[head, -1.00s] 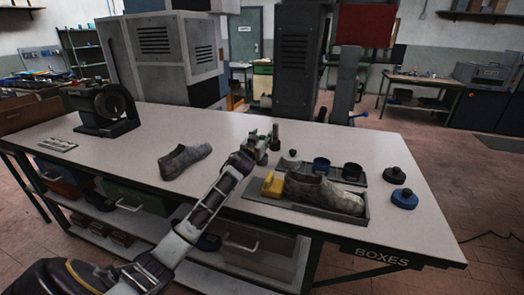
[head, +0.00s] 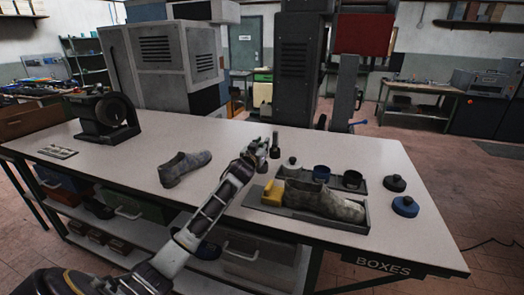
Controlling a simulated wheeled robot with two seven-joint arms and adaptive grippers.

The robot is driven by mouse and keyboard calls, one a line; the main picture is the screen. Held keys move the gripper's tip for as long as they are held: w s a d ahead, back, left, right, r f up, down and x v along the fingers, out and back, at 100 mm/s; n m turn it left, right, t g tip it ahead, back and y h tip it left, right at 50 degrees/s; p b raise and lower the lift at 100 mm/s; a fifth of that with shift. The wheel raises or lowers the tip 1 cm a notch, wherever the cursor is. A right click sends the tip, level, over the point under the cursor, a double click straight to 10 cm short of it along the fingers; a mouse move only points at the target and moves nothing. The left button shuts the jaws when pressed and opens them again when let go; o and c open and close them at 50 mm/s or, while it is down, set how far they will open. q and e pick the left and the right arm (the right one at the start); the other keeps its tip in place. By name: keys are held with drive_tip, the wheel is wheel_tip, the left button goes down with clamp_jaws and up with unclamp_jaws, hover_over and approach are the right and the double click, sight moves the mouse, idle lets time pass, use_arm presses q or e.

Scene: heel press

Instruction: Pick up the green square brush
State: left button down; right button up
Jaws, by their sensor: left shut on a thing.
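My left gripper (head: 268,147) is above the bench, just behind and left of the tray of jars. It is shut on a small dark upright thing (head: 275,147), which appears to be held clear of the bench. The thing's colour and shape are too small and dark for me to tell whether it is the green square brush. I cannot make out a green square brush elsewhere on the bench. My right gripper is not in view.
A tray holds a grey shoe (head: 325,200) and a yellow block (head: 273,192). Behind it are a white-topped jar (head: 291,167), a blue jar (head: 321,173) and a black jar (head: 352,179). Another shoe (head: 185,168) lies left. Round black (head: 394,183) and blue (head: 405,206) pieces sit right.

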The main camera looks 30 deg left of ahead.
use_arm(q)
drive_tip(key=shift+r, duration=5)
